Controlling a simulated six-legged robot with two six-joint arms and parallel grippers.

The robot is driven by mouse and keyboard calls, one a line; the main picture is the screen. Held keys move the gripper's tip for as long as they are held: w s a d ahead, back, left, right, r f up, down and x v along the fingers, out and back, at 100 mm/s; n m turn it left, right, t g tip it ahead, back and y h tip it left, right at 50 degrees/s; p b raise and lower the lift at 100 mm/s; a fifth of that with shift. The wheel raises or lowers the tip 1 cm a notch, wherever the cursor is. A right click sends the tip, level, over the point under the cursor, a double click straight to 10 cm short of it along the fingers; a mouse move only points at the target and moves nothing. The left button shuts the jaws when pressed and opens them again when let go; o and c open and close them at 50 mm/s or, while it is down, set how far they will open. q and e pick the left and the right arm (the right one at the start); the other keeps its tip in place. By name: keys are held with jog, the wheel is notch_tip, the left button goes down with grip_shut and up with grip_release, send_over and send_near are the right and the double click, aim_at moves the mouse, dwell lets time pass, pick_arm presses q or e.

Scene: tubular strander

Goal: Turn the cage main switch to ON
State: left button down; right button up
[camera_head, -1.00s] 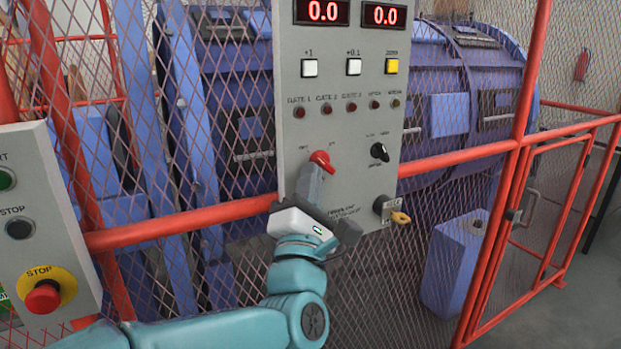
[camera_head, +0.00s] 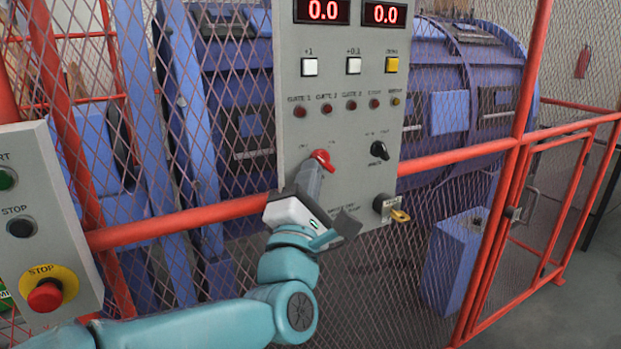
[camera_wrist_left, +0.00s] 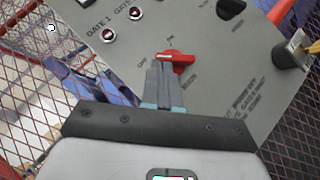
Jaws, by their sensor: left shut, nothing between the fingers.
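The red rotary switch (camera_head: 322,160) is on the lower left of the grey control panel (camera_head: 350,125). In the left wrist view the red switch (camera_wrist_left: 175,57) has its handle lying nearly crosswise, with small labels around it that are hard to read. My left gripper (camera_head: 314,168) is shut and empty, with its fingertips at the switch from below. In the left wrist view the closed fingers (camera_wrist_left: 164,74) overlap the handle's left part; whether they touch it I cannot tell. My right gripper is not in view.
A black knob (camera_head: 379,150) and a key switch with a yellow key (camera_head: 398,214) sit right of the red switch. A red rail (camera_head: 180,223) and mesh fence run behind my arm. A red stop button (camera_head: 45,296) is on the left box.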

aim_at(321, 149)
pick_arm(q)
jog(key=shift+r+m+g, duration=0.15)
jog(key=shift+m+g, duration=0.15)
jog(key=shift+r+m+g+h+p, duration=0.4)
jog(key=shift+r+m+g+p, duration=0.1)
jog(key=shift+m+p, duration=0.4)
jog(key=r+m+g+p, duration=0.1)
jog(key=m+g+p, duration=0.1)
jog(key=p, duration=0.5)
jog(key=r+m+g+p, duration=0.1)
jog(key=m+g+p, duration=0.1)
jog(key=p, duration=0.5)
jog(key=d+r+m+g+y+p, duration=0.1)
jog(key=m+g+p, duration=0.1)
jog(key=p, duration=0.5)
jog(key=shift+w+r+m+g, duration=0.25)
jog(key=shift+w+m+g, duration=0.15)
jog(key=shift+m, duration=0.2)
jog(key=shift+d+f+p, duration=0.25)
jog(key=shift+d+p, duration=0.05)
jog(key=shift+p, duration=0.45)
jog(key=shift+w, duration=0.1)
jog(key=shift+w+d+r, duration=0.1)
jog(key=shift+w+d, duration=0.1)
jog(key=shift+d, duration=0.15)
